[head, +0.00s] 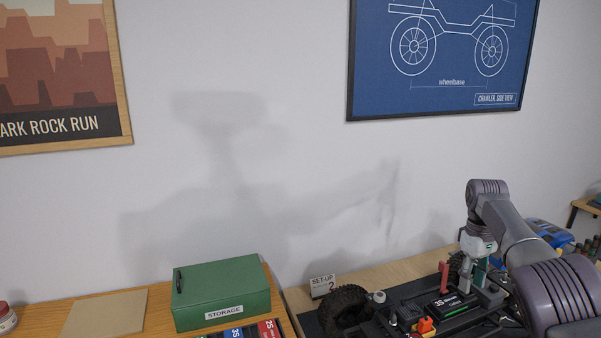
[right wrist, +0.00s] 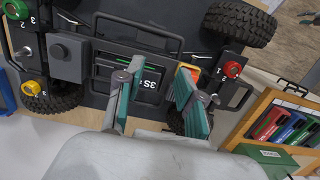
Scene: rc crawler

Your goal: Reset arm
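My right arm comes in from the right in the head view, and its gripper (head: 480,270) points down over the crawler chassis (head: 378,330). In the right wrist view this gripper (right wrist: 160,75) has its two green-padded fingers apart. A black battery marked 3S (right wrist: 151,88) shows between and beyond the fingers, lying in the chassis; it also shows in the head view (head: 449,306). I see no grip on it. My left gripper is out of view.
A green storage box (head: 222,292) stands on the left table, behind a rack of coloured batteries (head: 250,333). A set-up sign (head: 322,286) stands by a black wheel (head: 343,308). A blue body shell (head: 548,232) lies behind my right arm. A tan board (head: 105,313) lies at left.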

